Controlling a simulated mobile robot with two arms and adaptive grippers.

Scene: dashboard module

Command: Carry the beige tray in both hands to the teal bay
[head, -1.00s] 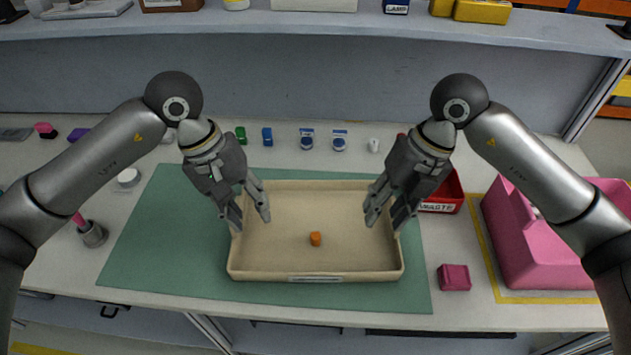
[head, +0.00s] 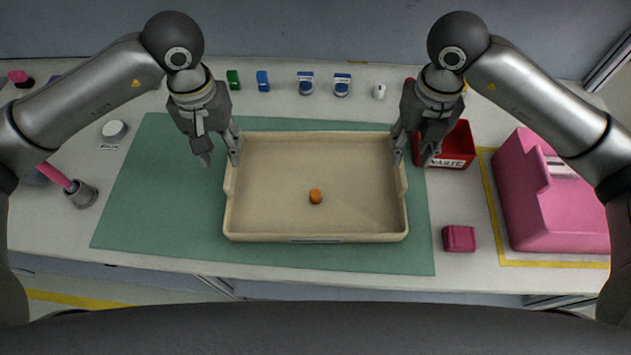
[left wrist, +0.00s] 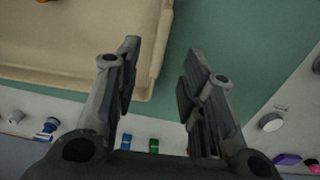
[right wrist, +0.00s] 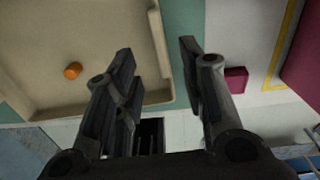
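The beige tray (head: 316,238) lies flat on a green mat (head: 150,205), with a small orange cylinder (head: 315,196) on its floor. My left gripper (head: 220,160) is open at the tray's left wall. In the left wrist view the tray's side rim (left wrist: 160,55) shows between its fingers (left wrist: 160,65). My right gripper (head: 412,160) is open at the tray's right wall. In the right wrist view that side wall (right wrist: 158,45) runs between its fingers (right wrist: 155,58). I see no clamping contact on either wall. I cannot make out a teal bay apart from the green mat.
A red waste bin (head: 452,150) stands close behind my right gripper. A pink box (head: 470,238) and a large pink container (head: 550,215) are to the right. A pen cup (head: 82,194) stands at the left. Several small items line the back.

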